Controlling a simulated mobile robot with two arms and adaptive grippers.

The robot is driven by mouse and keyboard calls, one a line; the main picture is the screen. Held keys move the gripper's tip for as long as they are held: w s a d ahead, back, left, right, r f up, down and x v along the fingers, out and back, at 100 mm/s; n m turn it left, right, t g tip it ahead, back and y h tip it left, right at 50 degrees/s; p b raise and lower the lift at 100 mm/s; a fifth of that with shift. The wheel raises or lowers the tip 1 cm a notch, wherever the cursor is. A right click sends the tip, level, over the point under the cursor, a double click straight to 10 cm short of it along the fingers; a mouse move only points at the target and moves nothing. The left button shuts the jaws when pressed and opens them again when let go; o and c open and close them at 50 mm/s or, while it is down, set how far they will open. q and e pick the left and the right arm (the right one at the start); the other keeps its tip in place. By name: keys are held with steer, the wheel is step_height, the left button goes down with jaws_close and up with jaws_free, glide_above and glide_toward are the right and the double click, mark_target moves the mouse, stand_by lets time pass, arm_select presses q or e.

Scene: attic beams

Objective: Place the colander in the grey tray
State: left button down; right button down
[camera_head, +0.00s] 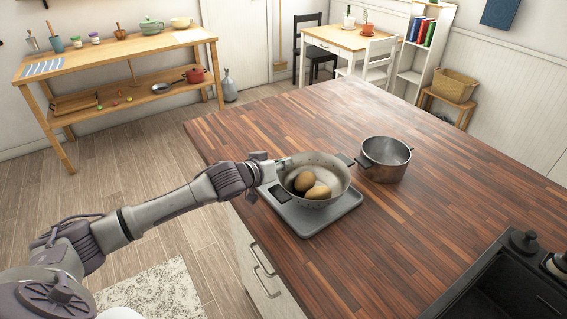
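The colander (334,176) is a round, pale metal bowl with dark side handles, holding two brown potatoes (317,192). It is over the grey tray (322,222), a flat rounded slab on the wooden counter. I cannot tell whether it rests on the tray or is slightly above it. My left gripper (284,163) reaches in from the left, its tips at the colander's left rim. The fingers are small and partly hidden, so their grip on the rim is unclear. My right gripper is not in view.
A metal pot (385,159) with dark handles stands on the counter (440,205) just right of the colander. A wooden shelf table (110,55), dining table (345,38) and bin (455,85) stand beyond.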

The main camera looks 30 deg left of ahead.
arm_select(q)
steer(key=c, duration=1.8)
jaws_free()
steer(key=shift+f, duration=0.1)
steer(key=shift+c, duration=0.2)
steer(key=o, duration=0.5)
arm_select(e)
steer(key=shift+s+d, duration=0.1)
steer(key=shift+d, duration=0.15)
